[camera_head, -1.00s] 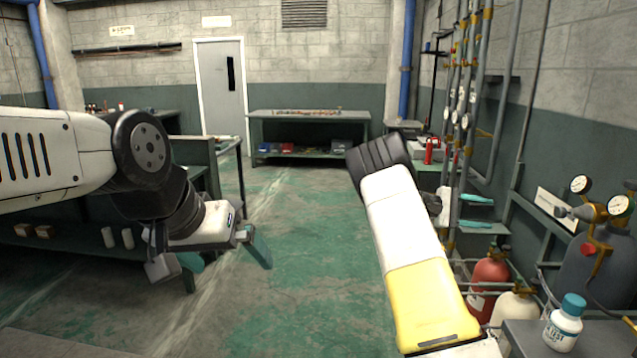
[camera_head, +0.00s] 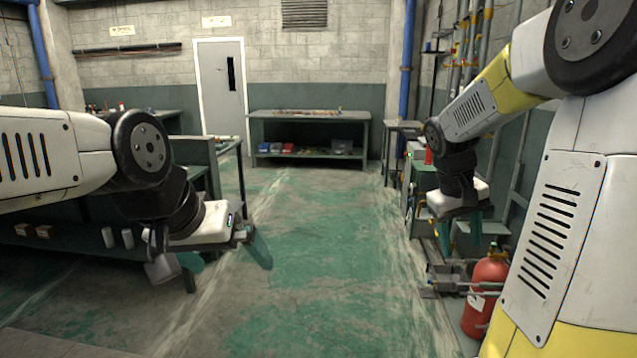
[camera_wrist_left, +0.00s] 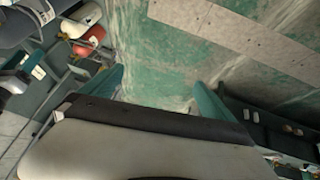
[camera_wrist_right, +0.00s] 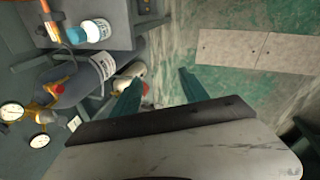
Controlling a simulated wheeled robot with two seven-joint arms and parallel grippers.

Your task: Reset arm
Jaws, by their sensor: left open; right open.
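My left gripper (camera_head: 228,257) hangs at the left of the head view, beside the left bench and above the floor. Its teal fingers are apart with nothing between them, also in the left wrist view (camera_wrist_left: 160,90). My right gripper (camera_head: 462,232) points down at the right of the head view, near the green cabinet by the right wall. In the right wrist view (camera_wrist_right: 160,90) its two teal fingers are spread, with only floor between them. My right arm's upper links cover much of the right side of the head view.
A red cylinder (camera_head: 488,285) stands on the floor at the right, below my right arm. A bottle with a blue cap (camera_wrist_right: 92,31) stands on a grey surface, near gauges (camera_wrist_right: 38,140). A bench (camera_head: 310,115) is at the back. The middle floor (camera_head: 320,260) is clear.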

